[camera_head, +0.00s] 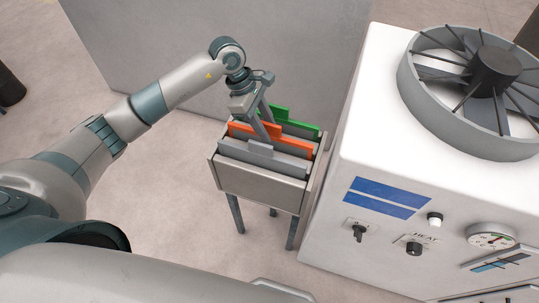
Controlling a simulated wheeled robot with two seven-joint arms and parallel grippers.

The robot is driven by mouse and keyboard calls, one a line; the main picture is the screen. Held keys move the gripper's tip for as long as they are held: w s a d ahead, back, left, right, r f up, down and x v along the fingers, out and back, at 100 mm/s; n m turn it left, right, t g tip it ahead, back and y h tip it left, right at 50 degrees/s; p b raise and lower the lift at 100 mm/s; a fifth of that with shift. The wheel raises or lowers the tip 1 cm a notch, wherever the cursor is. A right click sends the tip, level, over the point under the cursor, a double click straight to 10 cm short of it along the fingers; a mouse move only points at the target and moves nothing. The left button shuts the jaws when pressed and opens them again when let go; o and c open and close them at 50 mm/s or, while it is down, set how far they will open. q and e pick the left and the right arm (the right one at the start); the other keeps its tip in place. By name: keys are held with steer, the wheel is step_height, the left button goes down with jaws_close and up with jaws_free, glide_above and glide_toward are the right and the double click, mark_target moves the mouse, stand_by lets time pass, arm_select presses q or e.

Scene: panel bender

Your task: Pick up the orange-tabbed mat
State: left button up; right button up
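The orange-tabbed mat (303,152) stands upright in a grey rack (262,184), between a green-tabbed mat (306,130) behind it and a grey-tabbed mat (285,162) in front. My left gripper (268,133) reaches down over the rack from above. Its two fingers show apart, with their tips down at the orange tab's upper edge. The fingers cover the middle of the orange tab. I cannot tell whether they touch the mat. The mat's lower part is hidden inside the rack. My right gripper is not in view.
A white machine (359,155) with a large round fan (487,85), knobs and a gauge (490,237) stands close to the rack's right side. A grey panel (300,45) stands behind the rack. The floor left of the rack is clear.

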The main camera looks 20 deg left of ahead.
mark_target(274, 136)
arm_select(q)
steer(key=shift+d+f, duration=0.2)
steer(key=shift+d, duration=0.05)
steer(key=p+x, duration=0.2)
steer(key=x, duration=0.1)
steer(key=shift+w+d, duration=0.15)
steer(key=shift+w, duration=0.2)
steer(key=shift+d+f, duration=0.15)
steer(key=shift+f, duration=0.45)
jaws_close()
